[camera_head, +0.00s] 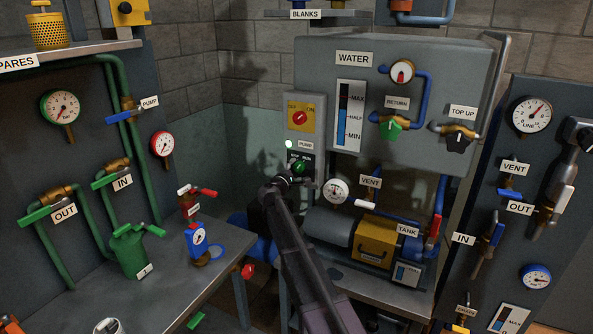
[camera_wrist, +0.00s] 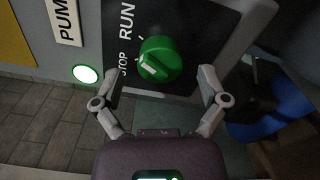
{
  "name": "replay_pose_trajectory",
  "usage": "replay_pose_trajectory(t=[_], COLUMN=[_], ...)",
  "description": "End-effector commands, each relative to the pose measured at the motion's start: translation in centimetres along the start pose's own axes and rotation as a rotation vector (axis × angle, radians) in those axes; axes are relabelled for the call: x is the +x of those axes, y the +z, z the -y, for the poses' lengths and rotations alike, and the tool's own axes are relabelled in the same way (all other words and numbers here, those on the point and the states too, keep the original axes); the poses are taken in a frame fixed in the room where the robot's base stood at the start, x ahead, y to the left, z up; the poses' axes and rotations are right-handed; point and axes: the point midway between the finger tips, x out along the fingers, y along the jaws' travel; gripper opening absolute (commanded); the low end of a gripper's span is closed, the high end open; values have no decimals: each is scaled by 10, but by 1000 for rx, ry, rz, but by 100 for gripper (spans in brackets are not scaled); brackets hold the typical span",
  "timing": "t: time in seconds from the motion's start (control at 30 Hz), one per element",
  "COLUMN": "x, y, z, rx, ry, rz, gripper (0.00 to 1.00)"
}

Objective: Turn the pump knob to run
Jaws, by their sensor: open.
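The pump knob (camera_wrist: 160,56) is round and green with a white mark. It sits on a dark plate (camera_wrist: 190,25) lettered STOP and RUN. The white mark lies at the knob's lower left, toward the STOP lettering and away from RUN. My gripper (camera_wrist: 158,73) is open, one finger to each side of the knob in the wrist view, empty. I cannot tell whether the fingers touch it. In the head view the knob (camera_head: 300,167) shows just above my gripper (camera_head: 286,183), which hides part of the plate.
A lit lamp (camera_wrist: 85,74) sits beside the PUMP label (camera_wrist: 67,20). A yellow plate with a red switch (camera_head: 300,118) is above. The grey water panel (camera_head: 440,100) stands to the right.

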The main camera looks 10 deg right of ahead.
Motion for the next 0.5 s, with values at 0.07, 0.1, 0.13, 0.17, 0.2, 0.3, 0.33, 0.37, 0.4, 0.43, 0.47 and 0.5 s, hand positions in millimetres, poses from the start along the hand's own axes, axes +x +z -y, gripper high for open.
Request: replay_pose_trajectory(t=[0.07, 0.1, 0.13, 0.17, 0.2, 0.3, 0.33, 0.37, 0.4, 0.43, 0.47, 0.5], x=[-10, -15, -19, -23, -29, -45, -50, -55, -61, -66, -71, -77], y=[1, 1, 1, 1, 1, 1, 1, 1, 0, 1, 1, 1], z=[0, 0, 0, 0, 0, 0, 0, 0, 0, 0, 0, 0], rx=[0, 0, 0, 0, 0, 0, 0, 0, 0, 0, 0, 0], ry=[0, 0, 0, 1, 1, 1, 1, 1, 1, 1, 1, 1], rz=[-1, -1, -1, -2, -2, -2, -2, -2, -3, -3, -3, -2], gripper=[93, 93, 93, 93, 93, 93, 93, 93, 93, 93, 93, 93])
